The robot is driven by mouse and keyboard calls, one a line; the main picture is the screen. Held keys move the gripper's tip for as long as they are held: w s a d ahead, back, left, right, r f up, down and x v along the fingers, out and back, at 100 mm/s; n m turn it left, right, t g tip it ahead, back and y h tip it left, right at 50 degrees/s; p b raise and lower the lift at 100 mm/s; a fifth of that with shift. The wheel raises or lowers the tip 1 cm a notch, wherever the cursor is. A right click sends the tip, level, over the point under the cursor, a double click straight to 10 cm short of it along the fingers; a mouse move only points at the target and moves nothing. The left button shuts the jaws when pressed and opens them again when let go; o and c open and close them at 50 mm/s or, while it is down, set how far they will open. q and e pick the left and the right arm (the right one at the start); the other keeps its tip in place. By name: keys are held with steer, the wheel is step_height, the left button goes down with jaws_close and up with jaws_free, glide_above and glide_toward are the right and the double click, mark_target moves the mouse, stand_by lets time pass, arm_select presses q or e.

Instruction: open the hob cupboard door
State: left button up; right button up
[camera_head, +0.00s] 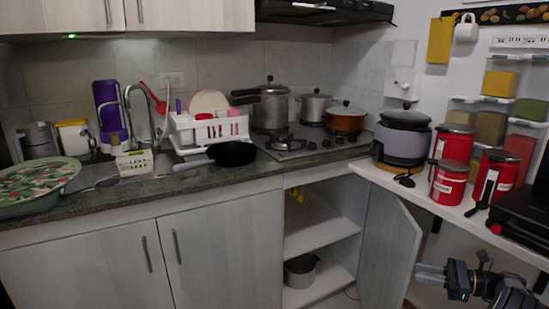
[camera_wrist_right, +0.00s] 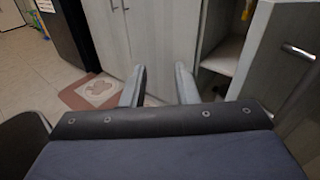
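The hob cupboard door (camera_head: 387,245) is a pale grey wood-grain panel under the hob (camera_head: 305,145). It stands swung wide open to the right, and the cupboard's shelves (camera_head: 318,238) show. In the right wrist view the door (camera_wrist_right: 262,60) is at the right, with a metal bar handle (camera_wrist_right: 298,52) on its face. My right gripper (camera_head: 420,273) is at the lower right, to the right of the door and seemingly apart from it. In the right wrist view its two fingers (camera_wrist_right: 160,85) are spread with nothing between them. My left gripper is out of view.
A pot (camera_head: 300,270) sits low in the cupboard. A white side shelf (camera_head: 400,185) with red canisters (camera_head: 450,180) and a cooker (camera_head: 402,140) stands above my right gripper. Closed cupboard doors (camera_head: 225,250) lie to the left.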

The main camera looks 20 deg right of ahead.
steer(key=w+a+r+n+g, duration=0.45)
steer(key=a+r, duration=0.25)
steer(key=a, duration=0.6)
steer(key=s+a+r+n+g+h, duration=0.1)
steer(key=a+r+n+g, duration=0.15)
steer(key=a, duration=0.55)
steer(key=s+a+r+n+g+h, duration=0.1)
steer(key=s+a+r+n, duration=0.2)
steer(key=a, duration=0.4)
steer(key=s+a+f+n+h, duration=0.3)
steer(key=s+a+n, duration=0.5)
steer(key=s+a+f+n+h, duration=0.2)
steer(key=s+a+f+n, duration=0.2)
steer(key=s+a+n, duration=0.4)
step_height(320, 180, up, 21)
steer(key=d+p, duration=0.1)
steer(key=p, duration=1.9)
steer(key=shift+s+f+m+t+p, duration=0.15)
steer(key=shift+s+m+t+p, duration=0.15)
steer(key=shift+s+t+p, duration=0.1)
